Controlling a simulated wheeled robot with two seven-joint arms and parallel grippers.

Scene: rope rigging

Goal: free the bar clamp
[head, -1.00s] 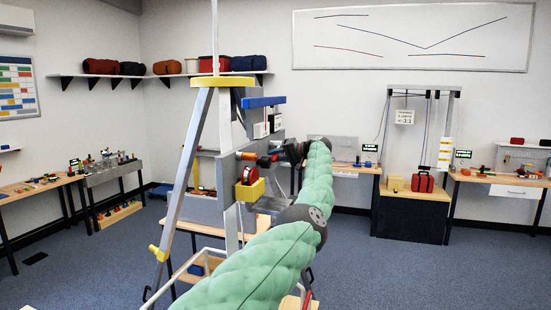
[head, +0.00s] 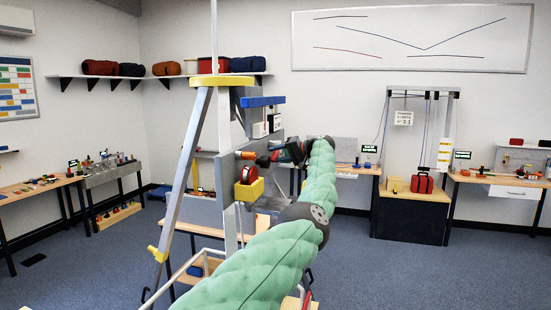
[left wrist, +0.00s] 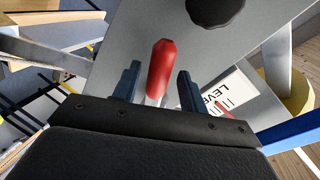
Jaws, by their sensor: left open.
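The bar clamp shows in the left wrist view as a red handle (left wrist: 161,68) with a pale metal part at its lower end, against a grey panel (left wrist: 130,25). My left gripper (left wrist: 158,83) is open, with one blue finger on each side of the handle and visible gaps between. In the head view my left gripper (head: 272,156) is small and far off at the grey stand, beside an orange-red piece (head: 246,155). The clamp's jaws are not clear in either view. My right gripper is not in view.
The stand has a yellow cap (head: 222,81), a blue bar (head: 263,101) and a red reel (head: 248,175) above a yellow block (head: 250,190). The wrist view shows a black knob (left wrist: 215,8) and a white card (left wrist: 222,100). Blue carpet lies open to the right.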

